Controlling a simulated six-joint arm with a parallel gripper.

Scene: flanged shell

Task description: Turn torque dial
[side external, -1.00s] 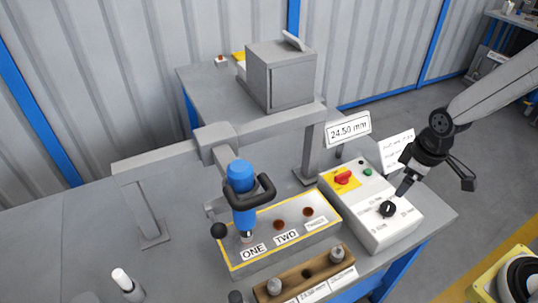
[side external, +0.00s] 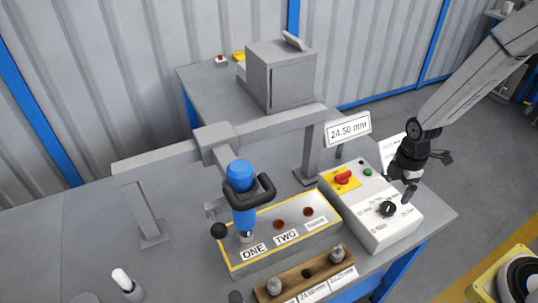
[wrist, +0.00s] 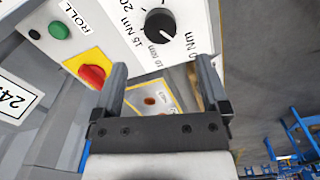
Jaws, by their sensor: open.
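The torque dial is a black round knob (side external: 387,209) on the sloped face of a white control box (side external: 385,232). In the wrist view the knob (wrist: 160,26) shows near the top, with Nm markings around it. My gripper (side external: 408,198) is open and empty, above the right part of the box, just right of the knob. In the wrist view its two fingers (wrist: 161,88) stand apart below the knob, with nothing between them. The fingers do not touch the knob.
A red switch on a yellow plate (side external: 343,179) and a green button (side external: 367,172) sit on the same box. A blue tool (side external: 240,186) hangs over a yellow-edged block (side external: 283,240) to the left. A 24.50 mm sign (side external: 348,129) stands behind.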

